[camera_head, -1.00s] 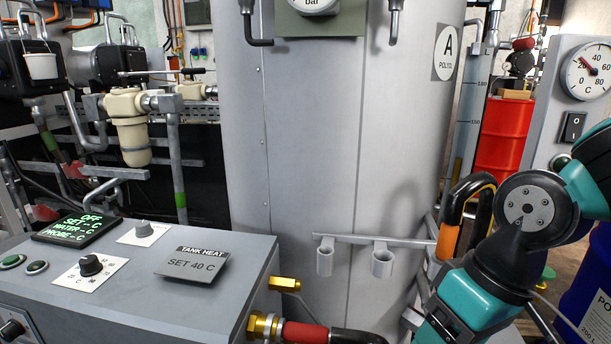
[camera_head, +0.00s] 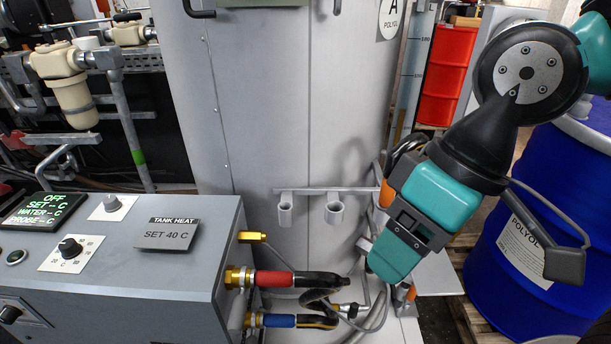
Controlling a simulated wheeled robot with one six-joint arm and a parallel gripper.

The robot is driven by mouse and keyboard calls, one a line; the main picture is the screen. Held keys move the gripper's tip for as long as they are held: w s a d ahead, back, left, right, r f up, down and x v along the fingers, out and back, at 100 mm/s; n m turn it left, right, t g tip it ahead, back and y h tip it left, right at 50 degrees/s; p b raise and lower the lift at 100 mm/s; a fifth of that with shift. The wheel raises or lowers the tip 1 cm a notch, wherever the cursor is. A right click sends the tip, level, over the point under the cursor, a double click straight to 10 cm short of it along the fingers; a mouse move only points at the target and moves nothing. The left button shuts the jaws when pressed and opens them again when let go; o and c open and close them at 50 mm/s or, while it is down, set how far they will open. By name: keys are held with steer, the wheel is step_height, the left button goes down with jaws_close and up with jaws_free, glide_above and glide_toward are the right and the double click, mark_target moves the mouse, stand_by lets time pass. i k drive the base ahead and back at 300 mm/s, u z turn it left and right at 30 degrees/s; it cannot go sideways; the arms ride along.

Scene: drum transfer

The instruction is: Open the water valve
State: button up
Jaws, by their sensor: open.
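A grey control cabinet (camera_head: 200,225) stands at the left. On its right side are a small brass fitting (camera_head: 252,237), a red-sleeved hose connection (camera_head: 275,279) and a blue-sleeved one (camera_head: 279,320). A metal fitting (camera_head: 347,308) sits among the hoses to their right. I cannot tell which part is the water valve. My gripper (camera_head: 393,261) points down at the end of my teal and black arm, right of the hoses and apart from the cabinet. It looks empty; its fingertips are not clearly visible.
A tall grey tank (camera_head: 265,110) with two hook cups (camera_head: 334,213) stands behind. A blue drum (camera_head: 540,290) stands on a pallet at the right. A red drum (camera_head: 447,75) is further back. Hoses crowd the floor between cabinet and arm.

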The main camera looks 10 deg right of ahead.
mark_target(354, 307)
steer(key=z, duration=0.95)
steer(key=k, duration=0.75)
steer(key=u, duration=0.55)
